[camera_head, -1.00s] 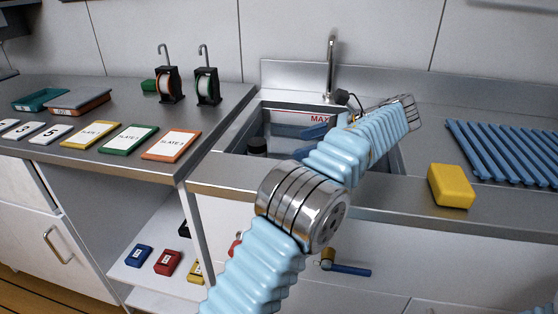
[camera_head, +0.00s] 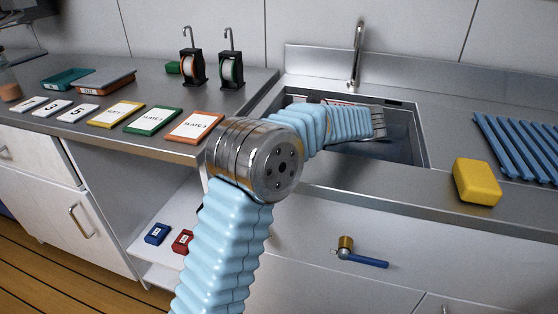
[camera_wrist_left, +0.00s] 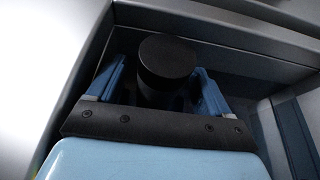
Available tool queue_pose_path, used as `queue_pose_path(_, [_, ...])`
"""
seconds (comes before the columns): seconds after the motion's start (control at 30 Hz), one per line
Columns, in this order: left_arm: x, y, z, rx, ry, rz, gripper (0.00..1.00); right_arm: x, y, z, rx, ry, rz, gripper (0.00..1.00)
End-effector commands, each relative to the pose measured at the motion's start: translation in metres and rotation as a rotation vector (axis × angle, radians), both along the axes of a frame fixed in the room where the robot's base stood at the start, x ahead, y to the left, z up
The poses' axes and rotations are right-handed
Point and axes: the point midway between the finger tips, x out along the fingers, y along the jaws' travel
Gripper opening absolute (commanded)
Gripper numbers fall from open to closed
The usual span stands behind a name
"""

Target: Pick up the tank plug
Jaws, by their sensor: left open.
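A black round-topped cylinder, which looks like the tank plug (camera_wrist_left: 167,62), stands in the sink in the left wrist view. My left gripper (camera_wrist_left: 161,78) is open, with one blue finger on each side of the cylinder. I cannot tell whether either finger touches it. In the head view my left arm reaches over the sink's front edge. My right gripper is not in view.
The steel sink (camera_head: 408,145) has walls close around my left gripper. A tap (camera_head: 357,60) stands behind it. A yellow block (camera_head: 477,182) and a blue slatted rack (camera_head: 515,145) lie to the right. A blue-handled valve (camera_head: 362,255) sticks out below the counter.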

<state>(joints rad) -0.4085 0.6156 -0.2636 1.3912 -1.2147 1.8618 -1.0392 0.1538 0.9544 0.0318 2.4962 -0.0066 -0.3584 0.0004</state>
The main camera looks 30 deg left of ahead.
Motion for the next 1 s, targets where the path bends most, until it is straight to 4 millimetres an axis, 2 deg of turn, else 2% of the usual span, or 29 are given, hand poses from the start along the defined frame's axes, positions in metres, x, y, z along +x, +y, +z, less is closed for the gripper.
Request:
queue_pose_path(0.1, [-0.0017,0.0072,-0.0032,0.000,0.000,0.000,0.80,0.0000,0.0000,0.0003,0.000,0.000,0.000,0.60])
queue_pose_path(0.3, [-0.0016,0.0074,-0.0034,0.000,-0.001,-0.001,0.80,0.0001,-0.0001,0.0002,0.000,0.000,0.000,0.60])
queue_pose_path(0.8, [-0.0015,0.0071,-0.0032,-0.001,-0.001,-0.001,0.03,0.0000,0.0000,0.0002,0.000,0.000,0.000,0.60])
queue_pose_path(0.83, [-0.0015,0.0071,-0.0032,-0.001,-0.001,-0.001,0.00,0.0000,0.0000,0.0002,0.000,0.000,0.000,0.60])
queue_pose_path(1.0, [-0.0015,0.0071,-0.0027,0.000,-0.001,-0.001,0.00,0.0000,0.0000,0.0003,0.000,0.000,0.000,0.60])
